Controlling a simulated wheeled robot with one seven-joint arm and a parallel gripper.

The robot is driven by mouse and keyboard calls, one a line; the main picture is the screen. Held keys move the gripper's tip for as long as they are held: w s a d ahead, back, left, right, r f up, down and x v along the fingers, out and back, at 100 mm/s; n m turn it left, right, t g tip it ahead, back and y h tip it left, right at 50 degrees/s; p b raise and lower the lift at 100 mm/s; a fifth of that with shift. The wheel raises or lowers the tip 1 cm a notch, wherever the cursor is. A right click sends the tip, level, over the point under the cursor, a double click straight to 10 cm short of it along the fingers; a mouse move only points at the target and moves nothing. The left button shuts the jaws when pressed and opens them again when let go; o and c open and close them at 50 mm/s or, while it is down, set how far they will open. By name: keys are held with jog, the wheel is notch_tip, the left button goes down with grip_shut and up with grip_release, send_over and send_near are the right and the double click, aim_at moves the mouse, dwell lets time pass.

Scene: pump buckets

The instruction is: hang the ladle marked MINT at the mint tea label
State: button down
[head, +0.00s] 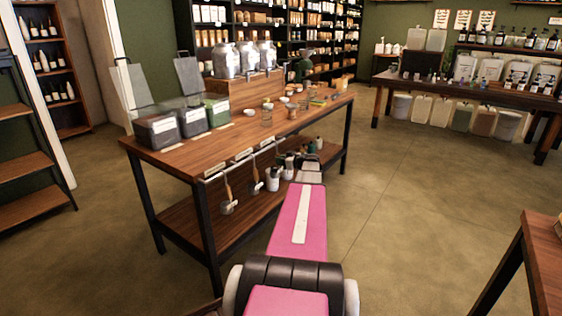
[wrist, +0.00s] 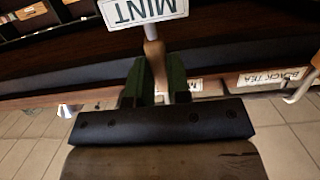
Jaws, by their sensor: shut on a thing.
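The ladle's white tag reading MINT (wrist: 145,8) shows upside down at the top of the wrist view. Its wooden handle (wrist: 154,52) runs down from the tag between the green fingers of my gripper (wrist: 157,78), which is shut on it. The ladle's bowl is not visible. The wooden rail (wrist: 228,80) along the table edge crosses behind the fingers. It carries a BLACK TEA label (wrist: 268,77) at right and another label (wrist: 194,86), mostly hidden beside the right finger. In the head view my arm hides much of the rail's near end, and I cannot make out the held ladle clearly.
Two ladles (head: 228,192) (head: 254,174) hang from the front of the wooden table (head: 172,160). White hooks show in the wrist view at right (wrist: 301,90) and left (wrist: 68,109). Tins (head: 193,122) and cups stand on the table.

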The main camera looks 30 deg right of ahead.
jog(key=c, duration=1)
grip_release()
jog(key=shift+s, duration=0.1)
